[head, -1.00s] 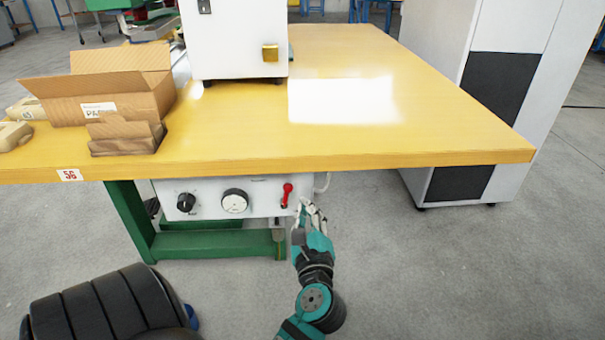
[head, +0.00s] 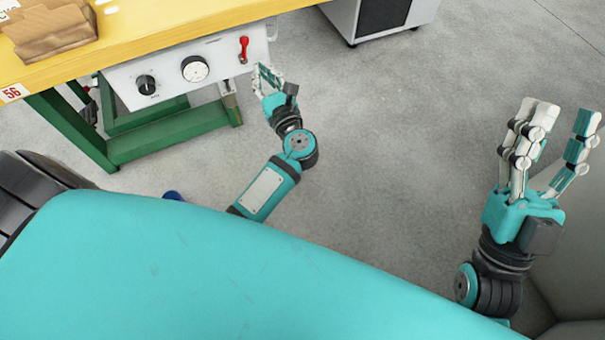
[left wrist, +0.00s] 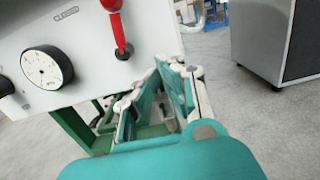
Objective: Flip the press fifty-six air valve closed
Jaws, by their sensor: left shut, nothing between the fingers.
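The red air valve lever (head: 244,46) is on the right end of the white control panel (head: 222,52) under the yellow table. Its red grip points up from a small metal pivot, and it is large in the left wrist view (left wrist: 114,25). My left gripper (head: 267,72) is shut and empty, just below and right of the lever, apart from it. In the left wrist view its fingers (left wrist: 165,75) point toward the panel's lower right corner. My right gripper (head: 555,122) is open and empty, far to the right over bare floor.
A round white gauge (head: 195,69) and a black knob (head: 147,85) sit left of the lever. The yellow tabletop (head: 150,28) overhangs the panel, with a "56" label (head: 12,92) on its edge. Green legs (head: 150,130) stand below.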

